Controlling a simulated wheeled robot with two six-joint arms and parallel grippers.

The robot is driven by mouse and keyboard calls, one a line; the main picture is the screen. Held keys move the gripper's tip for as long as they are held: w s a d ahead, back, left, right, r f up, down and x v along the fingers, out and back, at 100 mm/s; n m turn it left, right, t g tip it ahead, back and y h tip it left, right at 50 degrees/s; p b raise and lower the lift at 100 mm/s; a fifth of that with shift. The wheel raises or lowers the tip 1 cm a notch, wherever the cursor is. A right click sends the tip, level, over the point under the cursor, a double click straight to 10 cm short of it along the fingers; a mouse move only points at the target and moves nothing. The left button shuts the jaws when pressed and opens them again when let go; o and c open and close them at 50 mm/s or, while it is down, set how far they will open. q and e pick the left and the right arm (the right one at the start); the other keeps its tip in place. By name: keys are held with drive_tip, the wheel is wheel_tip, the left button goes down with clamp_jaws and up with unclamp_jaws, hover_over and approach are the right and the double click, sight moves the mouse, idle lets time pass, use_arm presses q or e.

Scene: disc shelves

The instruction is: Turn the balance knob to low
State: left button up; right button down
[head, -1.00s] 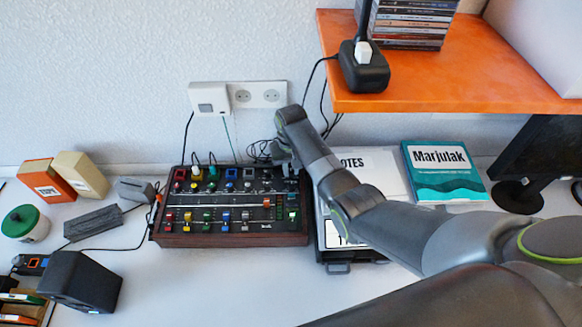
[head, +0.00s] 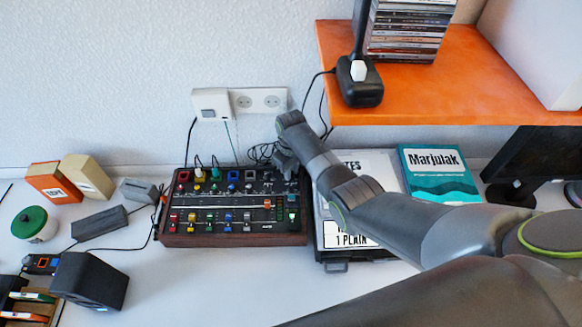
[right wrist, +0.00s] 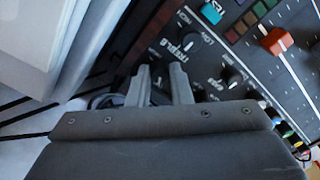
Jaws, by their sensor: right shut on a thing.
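The dark mixer panel (head: 234,238) with wooden sides stands on the table, with rows of coloured knobs and sliders. My right gripper (head: 288,172) reaches down to the panel's back right corner. In the right wrist view, the two fingers of my right gripper (right wrist: 161,72) are close together at the panel's edge, shut on a small dark knob between them. The fingers mostly hide this knob, so its pointer and setting cannot be read. It appears to be the balance knob. Black knobs (right wrist: 233,77) with white lettering sit beside it. My left gripper is not in view.
An orange slider (right wrist: 276,41) shows near the gripper. The orange shelf (head: 440,95) overhangs at the right, with a black device (head: 360,88) on its edge. A black case with papers (head: 355,240) lies right of the panel. Free table lies in front.

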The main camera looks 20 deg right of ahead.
drive_tip(key=shift+n, duration=0.6)
drive_tip(key=c, duration=1.3)
unclamp_jaws()
drive_tip(key=shift+r, duration=0.1)
drive_tip(key=shift+w+d+r, duration=0.1)
